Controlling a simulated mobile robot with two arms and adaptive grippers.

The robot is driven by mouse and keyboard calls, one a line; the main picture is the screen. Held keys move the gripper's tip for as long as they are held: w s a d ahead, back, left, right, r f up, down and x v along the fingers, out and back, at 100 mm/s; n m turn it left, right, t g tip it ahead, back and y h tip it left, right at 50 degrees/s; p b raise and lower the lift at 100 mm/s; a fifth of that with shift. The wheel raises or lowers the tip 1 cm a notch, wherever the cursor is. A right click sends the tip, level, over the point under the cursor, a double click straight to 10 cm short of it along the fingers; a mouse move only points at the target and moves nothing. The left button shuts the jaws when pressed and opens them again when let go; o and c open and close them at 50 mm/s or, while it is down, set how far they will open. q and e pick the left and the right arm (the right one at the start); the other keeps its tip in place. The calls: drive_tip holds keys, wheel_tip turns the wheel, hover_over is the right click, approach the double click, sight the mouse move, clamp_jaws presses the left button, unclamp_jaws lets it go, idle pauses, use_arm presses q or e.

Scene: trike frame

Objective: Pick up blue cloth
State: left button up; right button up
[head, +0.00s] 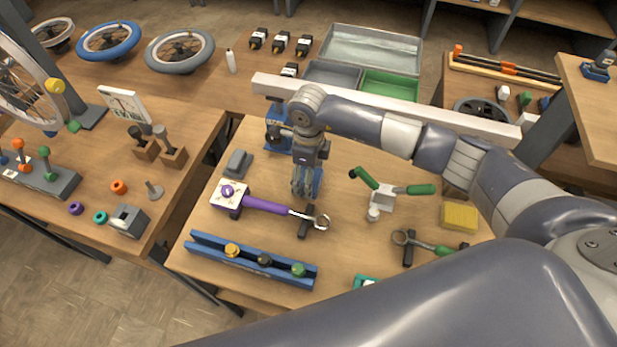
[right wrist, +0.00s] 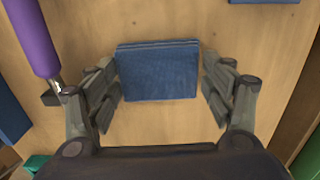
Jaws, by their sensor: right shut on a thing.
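The blue cloth (head: 318,183) is a small flat folded rectangle at the middle of the wooden table, partly hidden behind my right gripper (head: 306,188) in the head view. In the right wrist view the blue cloth (right wrist: 158,68) lies between the two fingers of my right gripper (right wrist: 160,88), at their tips. My right gripper points down and is shut on the cloth by its sides. I cannot tell whether the cloth is clear of the tabletop. My left gripper is not in view.
A purple-handled tool (head: 262,205) lies just left of the gripper. A blue rail with knobs (head: 212,250) runs along the front. A white-and-green fixture (head: 383,195) and a yellow sponge (head: 459,216) are to the right. A long pale beam (head: 440,118) crosses behind.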

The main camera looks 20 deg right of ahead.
drive_tip(key=shift+r, duration=0.45)
wheel_tip(320, 180, up, 9)
drive_tip(key=b, duration=0.2)
drive_tip(key=o, duration=0.5)
drive_tip(key=c, duration=0.4)
